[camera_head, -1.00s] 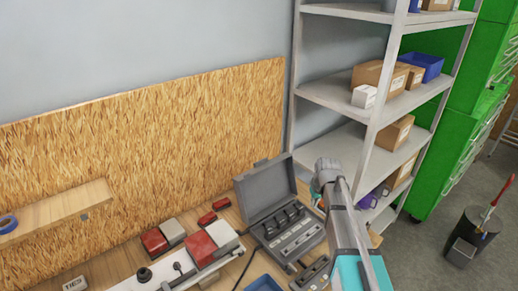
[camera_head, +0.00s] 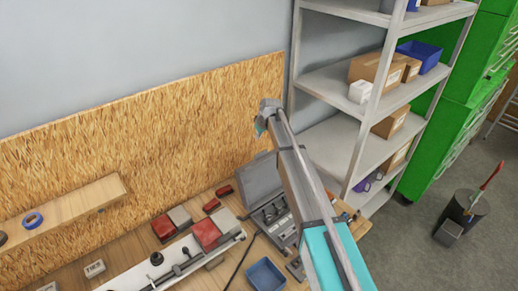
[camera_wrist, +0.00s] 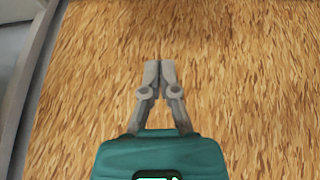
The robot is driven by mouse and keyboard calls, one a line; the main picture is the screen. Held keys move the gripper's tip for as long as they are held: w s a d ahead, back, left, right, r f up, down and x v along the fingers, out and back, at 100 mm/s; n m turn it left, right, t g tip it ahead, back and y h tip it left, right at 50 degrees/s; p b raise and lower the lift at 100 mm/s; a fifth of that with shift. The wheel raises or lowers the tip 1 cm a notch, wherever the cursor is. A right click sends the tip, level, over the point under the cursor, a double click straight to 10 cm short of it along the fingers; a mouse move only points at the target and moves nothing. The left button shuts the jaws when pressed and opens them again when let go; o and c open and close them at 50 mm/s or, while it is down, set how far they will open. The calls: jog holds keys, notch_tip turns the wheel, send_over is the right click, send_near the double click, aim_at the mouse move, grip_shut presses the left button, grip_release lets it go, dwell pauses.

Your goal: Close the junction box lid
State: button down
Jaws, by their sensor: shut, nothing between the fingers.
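The grey junction box (camera_head: 288,231) sits on the workbench, partly hidden behind my arm. Its lid (camera_head: 260,180) stands open, upright at the back of the box near the chipboard panel. Dark parts show inside the box. My gripper (camera_wrist: 160,70) is shut and empty, with chipboard filling most of the wrist view behind it. In the head view my wrist is above and behind the lid, and the fingertips cannot be made out. A grey edge (camera_wrist: 25,85) runs along the left of the wrist view; I cannot tell whether it is the lid.
A chipboard panel (camera_head: 160,140) stands behind the bench. A blue tray (camera_head: 265,275) lies in front of the box, and red and grey blocks (camera_head: 207,234) lie to its left. A grey shelf unit (camera_head: 345,135) stands to the right.

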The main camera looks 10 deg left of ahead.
jog(key=shift+f, duration=0.25)
notch_tip(320, 180, down, 8)
jog(key=b, duration=0.8)
jog(key=shift+r, duration=0.15)
dwell(0.7)
jog(key=shift+s+d, duration=0.15)
jog(key=shift+d, duration=0.05)
dwell(0.4)
